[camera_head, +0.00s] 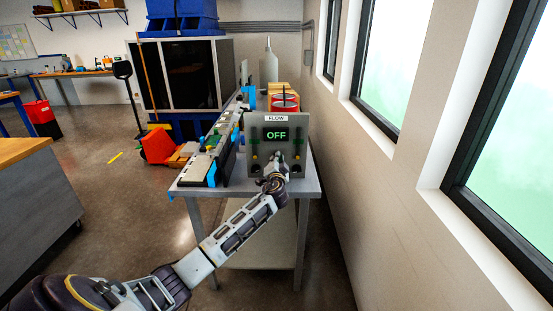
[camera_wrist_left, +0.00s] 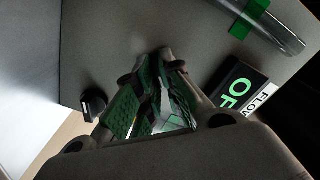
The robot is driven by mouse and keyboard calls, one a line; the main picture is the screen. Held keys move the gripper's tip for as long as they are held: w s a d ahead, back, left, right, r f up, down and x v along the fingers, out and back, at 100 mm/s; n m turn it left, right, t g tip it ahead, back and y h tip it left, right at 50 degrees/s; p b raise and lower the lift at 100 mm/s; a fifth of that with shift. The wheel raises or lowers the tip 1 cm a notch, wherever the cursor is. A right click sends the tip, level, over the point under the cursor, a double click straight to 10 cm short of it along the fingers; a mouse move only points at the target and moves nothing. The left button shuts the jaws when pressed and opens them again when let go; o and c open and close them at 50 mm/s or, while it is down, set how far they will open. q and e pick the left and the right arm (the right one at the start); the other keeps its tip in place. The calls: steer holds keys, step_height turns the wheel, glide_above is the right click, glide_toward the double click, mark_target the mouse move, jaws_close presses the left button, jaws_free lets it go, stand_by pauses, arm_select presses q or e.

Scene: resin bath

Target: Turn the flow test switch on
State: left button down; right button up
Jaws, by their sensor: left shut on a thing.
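A grey control panel (camera_head: 297,125) stands on a metal table. It bears a FLOW label (camera_head: 276,118) and a black display (camera_head: 277,135) reading OFF in green. My left gripper (camera_head: 277,158) is at the panel's face, just below the display, and covers that spot. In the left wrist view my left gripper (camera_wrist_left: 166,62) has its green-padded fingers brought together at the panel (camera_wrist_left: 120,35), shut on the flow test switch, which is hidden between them. The display (camera_wrist_left: 238,90) still shows part of OFF there. My right gripper is not in view.
A black knob (camera_wrist_left: 93,104) is on the panel beside my fingers. A clear tube with a green clamp (camera_wrist_left: 248,18) runs along the panel. A long fixture (camera_head: 213,150) lies on the table to the left. The wall with windows is close on the right; open floor lies left.

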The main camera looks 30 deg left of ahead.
arm_select(q)
steer(key=m+p, duration=0.4)
steer(key=m, duration=0.4)
steer(key=shift+f, duration=0.15)
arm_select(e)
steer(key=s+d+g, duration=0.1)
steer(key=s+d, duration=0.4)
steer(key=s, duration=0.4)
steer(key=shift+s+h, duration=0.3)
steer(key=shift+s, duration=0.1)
arm_select(q)
steer(key=shift+d+m, duration=0.1)
steer(key=shift+m, duration=0.2)
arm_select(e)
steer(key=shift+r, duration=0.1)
arm_select(q)
steer(key=c, duration=1.6)
jaws_free()
steer(key=shift+o, duration=0.2)
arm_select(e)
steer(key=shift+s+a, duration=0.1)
arm_select(q)
steer(key=v, duration=1.2)
